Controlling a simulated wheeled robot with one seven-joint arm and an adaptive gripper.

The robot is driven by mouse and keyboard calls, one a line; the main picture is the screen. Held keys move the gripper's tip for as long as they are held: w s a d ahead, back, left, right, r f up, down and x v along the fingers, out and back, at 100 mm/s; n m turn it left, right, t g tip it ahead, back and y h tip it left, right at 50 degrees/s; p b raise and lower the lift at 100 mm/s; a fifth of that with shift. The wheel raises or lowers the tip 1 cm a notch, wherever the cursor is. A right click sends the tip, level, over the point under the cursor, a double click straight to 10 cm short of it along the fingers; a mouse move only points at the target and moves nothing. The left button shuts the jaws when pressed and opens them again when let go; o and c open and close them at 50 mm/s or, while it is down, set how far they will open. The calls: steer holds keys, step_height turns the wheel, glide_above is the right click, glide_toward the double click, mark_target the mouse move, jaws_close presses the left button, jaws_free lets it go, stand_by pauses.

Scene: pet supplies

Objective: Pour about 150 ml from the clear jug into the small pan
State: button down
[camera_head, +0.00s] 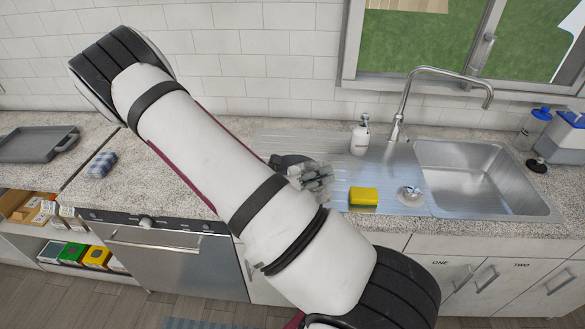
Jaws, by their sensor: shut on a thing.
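My white arm crosses the middle of the view and hides much of the counter behind it. Grey, jointed-looking parts of my gripper (312,178) show just past the arm's right edge, over the left part of the metal drainboard. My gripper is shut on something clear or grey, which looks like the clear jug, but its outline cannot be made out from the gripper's. A dark rounded shape (288,162) beside it, partly behind my arm, may be the small pan; I cannot tell. No liquid level or stream can be seen.
On the drainboard (345,140) are a yellow sponge (363,197), a white soap bottle (360,136) and a small metallic round item (409,193). The sink (485,185) with its faucet (402,105) is at right.

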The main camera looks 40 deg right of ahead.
mark_target(317, 164)
steer(key=shift+w+d, duration=0.1)
steer(key=shift+w, duration=0.35)
steer(key=shift+w+d+r+n+b, duration=0.2)
steer(key=shift+w+r+n+b, duration=0.15)
steer(key=shift+r+n+b, duration=0.4)
steer(key=shift+w+d+r+n+g, duration=0.1)
steer(key=shift+w+r+n+g, duration=0.2)
steer(key=shift+r, duration=0.1)
steer(key=shift+w+d+r+n+y+b, duration=0.2)
steer(key=shift+w+r+n+y+b, duration=0.1)
steer(key=shift+w+r+n+b, duration=0.25)
steer(key=shift+s+d+r, duration=0.1)
steer(key=shift+s+r, duration=0.05)
steer(key=shift+s, duration=0.05)
steer(key=shift+w+d+r+n+b, duration=0.35)
steer(key=shift+w+r+n+b, duration=0.4)
steer(key=shift+b, duration=0.25)
stand_by(1.9)
